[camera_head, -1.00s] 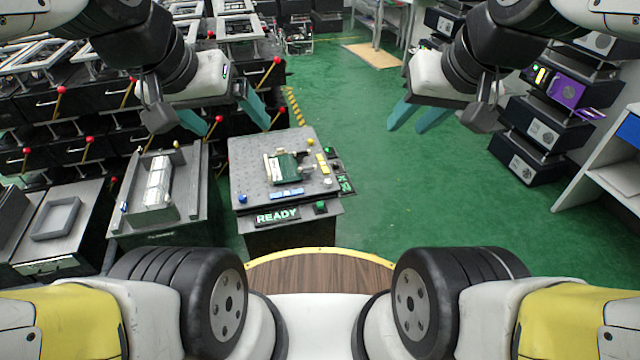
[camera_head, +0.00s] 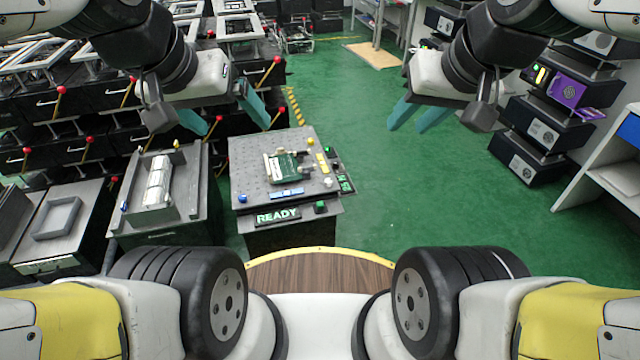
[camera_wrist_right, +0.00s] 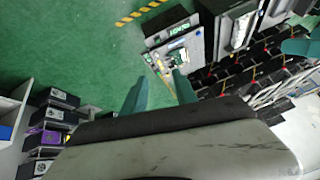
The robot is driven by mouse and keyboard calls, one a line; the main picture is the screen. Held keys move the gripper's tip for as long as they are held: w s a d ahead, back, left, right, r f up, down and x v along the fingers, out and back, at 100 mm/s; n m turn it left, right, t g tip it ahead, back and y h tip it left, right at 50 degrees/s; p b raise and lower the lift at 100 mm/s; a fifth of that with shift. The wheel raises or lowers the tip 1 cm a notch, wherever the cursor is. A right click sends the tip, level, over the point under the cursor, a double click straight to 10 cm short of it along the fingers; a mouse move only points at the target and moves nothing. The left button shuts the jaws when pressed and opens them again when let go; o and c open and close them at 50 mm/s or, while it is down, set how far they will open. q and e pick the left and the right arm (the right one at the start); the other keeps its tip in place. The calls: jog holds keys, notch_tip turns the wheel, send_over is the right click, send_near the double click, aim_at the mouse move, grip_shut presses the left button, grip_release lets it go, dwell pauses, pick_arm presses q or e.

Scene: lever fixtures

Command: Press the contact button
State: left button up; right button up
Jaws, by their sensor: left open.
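A test station (camera_head: 248,165) with a grey perforated top stands on the floor ahead, left of centre. It carries a green board (camera_head: 286,167), a lit READY sign (camera_head: 277,215) and several small coloured buttons. A green button (camera_head: 320,207) sits on its front edge; I cannot tell which one is the contact button. My left gripper (camera_head: 232,116) is open and empty, in the air above the station's far left part. My right gripper (camera_head: 409,121) is open and empty over the floor, right of the station. The right wrist view shows its apart fingers (camera_wrist_right: 160,92) and the station beyond (camera_wrist_right: 178,48).
A grey fixture with a pale cylinder (camera_head: 158,180) stands left of the station. Racks of red-knobbed levers (camera_head: 87,141) fill the left. Stacked black units (camera_head: 540,128) and a white shelf (camera_head: 600,165) stand right. The green floor (camera_head: 420,200) between is clear.

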jog(key=shift+c, duration=0.2)
grip_shut()
dwell(1.6)
